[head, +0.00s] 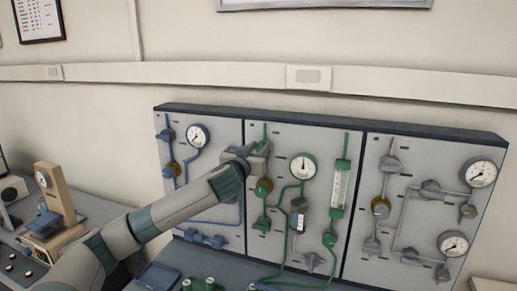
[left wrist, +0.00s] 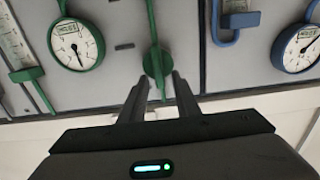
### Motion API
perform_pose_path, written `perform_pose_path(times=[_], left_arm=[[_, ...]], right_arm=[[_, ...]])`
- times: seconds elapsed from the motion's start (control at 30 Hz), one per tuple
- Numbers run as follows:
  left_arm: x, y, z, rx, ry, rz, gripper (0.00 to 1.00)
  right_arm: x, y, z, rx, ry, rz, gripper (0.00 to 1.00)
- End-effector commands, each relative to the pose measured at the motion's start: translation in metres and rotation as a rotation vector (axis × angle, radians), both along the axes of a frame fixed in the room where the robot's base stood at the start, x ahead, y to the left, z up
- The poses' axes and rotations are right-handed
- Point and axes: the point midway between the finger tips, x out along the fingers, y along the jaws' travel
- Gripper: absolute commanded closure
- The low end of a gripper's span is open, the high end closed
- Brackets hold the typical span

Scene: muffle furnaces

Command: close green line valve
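The green line's upper valve handle (left wrist: 155,62) shows in the left wrist view as a long green lever, its narrow end reaching between my fingers. My left gripper (left wrist: 160,76) is open, with one finger on each side of that end and gaps visible beside it. Whether a finger touches it, I cannot tell. In the head view my left gripper (head: 262,150) is at the top of the green panel (head: 287,238) and hides most of this valve. The green pressure gauge (head: 302,166) is just right of it; it also shows in the left wrist view (left wrist: 76,45). My right gripper is out of view.
The blue panel (head: 219,180) with its gauge (head: 197,136) is left of the green one. The grey panel (head: 420,160) is at the right. A green flowmeter (head: 339,188) stands near my gripper. A wooden stand (head: 57,198) is on the bench at left.

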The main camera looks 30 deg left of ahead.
Motion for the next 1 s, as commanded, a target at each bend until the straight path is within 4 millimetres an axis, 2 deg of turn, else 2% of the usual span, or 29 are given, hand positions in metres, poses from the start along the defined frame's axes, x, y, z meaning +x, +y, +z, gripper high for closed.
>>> perform_pose_path(times=[0.03, 0.1, 0.57, 1.0], left_arm=[[0.0, 0.0, 0.0, 0.0, 0.0, 0.0, 0.84], [0.0, 0.0, 0.0, 0.0, 0.0, 0.0, 1.0], [0.0, 0.0, -0.002, -0.041, -0.01, 0.0, 1.0], [-0.002, 0.005, -0.006, -0.31, -0.075, -0.001, 1.0]], right_arm=[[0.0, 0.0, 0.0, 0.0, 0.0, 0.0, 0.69], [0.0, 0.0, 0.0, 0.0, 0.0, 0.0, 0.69], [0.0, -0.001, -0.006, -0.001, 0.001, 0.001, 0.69], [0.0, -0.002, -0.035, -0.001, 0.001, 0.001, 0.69]])
